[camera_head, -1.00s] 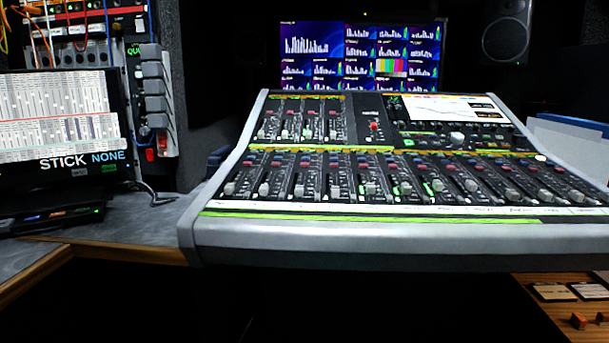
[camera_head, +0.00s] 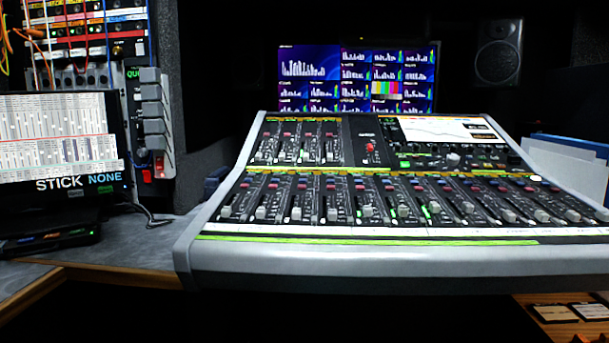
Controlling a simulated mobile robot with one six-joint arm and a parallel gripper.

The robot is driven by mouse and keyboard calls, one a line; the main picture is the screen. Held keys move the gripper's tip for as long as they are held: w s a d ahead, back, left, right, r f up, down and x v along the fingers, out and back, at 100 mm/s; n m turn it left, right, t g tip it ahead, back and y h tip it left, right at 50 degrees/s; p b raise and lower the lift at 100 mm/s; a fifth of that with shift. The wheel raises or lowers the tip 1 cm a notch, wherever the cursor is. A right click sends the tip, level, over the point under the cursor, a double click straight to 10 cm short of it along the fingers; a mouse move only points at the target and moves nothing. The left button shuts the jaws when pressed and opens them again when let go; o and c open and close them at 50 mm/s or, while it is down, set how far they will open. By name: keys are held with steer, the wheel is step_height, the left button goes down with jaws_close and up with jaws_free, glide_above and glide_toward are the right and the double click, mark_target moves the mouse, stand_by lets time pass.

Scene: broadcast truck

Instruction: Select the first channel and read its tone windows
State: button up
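The mixing console (camera_head: 500,257) fills the middle and right of the head view. Its lower bank has several channel strips, each with a fader. The leftmost strip of that bank, the first channel by position, has its fader (camera_head: 226,211) near the bottom. A smaller upper bank (camera_head: 300,142) sits at the back left of the console. The console's built-in screen (camera_head: 447,130) shows a curve on a white panel, too small to read. I cannot tell which channel is selected. My gripper is not in view.
A monitor wall (camera_head: 357,77) with bar graphs stands behind the console. A left screen (camera_head: 60,143) reads "STICK NONE". A patch panel (camera_head: 80,40) with cables is above it. A speaker (camera_head: 497,50) stands back right. Grey desk (camera_head: 145,245) is bare left of the console.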

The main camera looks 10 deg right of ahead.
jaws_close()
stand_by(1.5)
